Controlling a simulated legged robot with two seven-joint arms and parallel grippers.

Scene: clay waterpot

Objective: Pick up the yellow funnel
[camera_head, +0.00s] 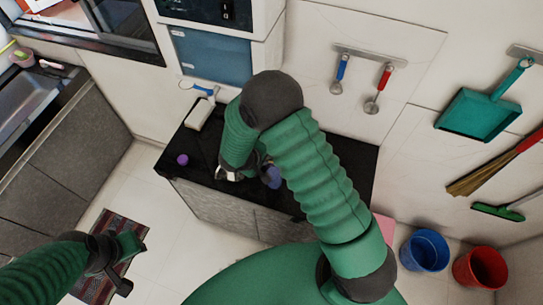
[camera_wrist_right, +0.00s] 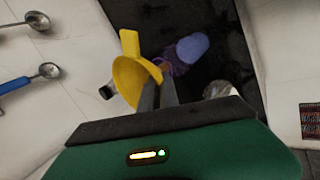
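The yellow funnel (camera_wrist_right: 128,80) shows in the right wrist view, its tab pointing up and away. In the head view it is hidden behind my right arm. My right gripper (camera_wrist_right: 158,82) has its two grey fingers close together at the funnel's near rim, seemingly with the rim between the tips. In the head view my right gripper (camera_head: 230,174) is low over the dark counter. I cannot tell whether the funnel touches the counter. My left gripper (camera_head: 126,266) is open and empty above the floor at lower left.
The black counter (camera_head: 190,150) carries a purple item (camera_head: 182,160), a white-and-blue object (camera_head: 203,110) and a blue-purple item (camera_head: 271,178), also in the wrist view (camera_wrist_right: 190,50). Ladles (camera_head: 372,106) hang on the wall. A blue bucket (camera_head: 425,250) and a red bucket (camera_head: 481,268) stand right.

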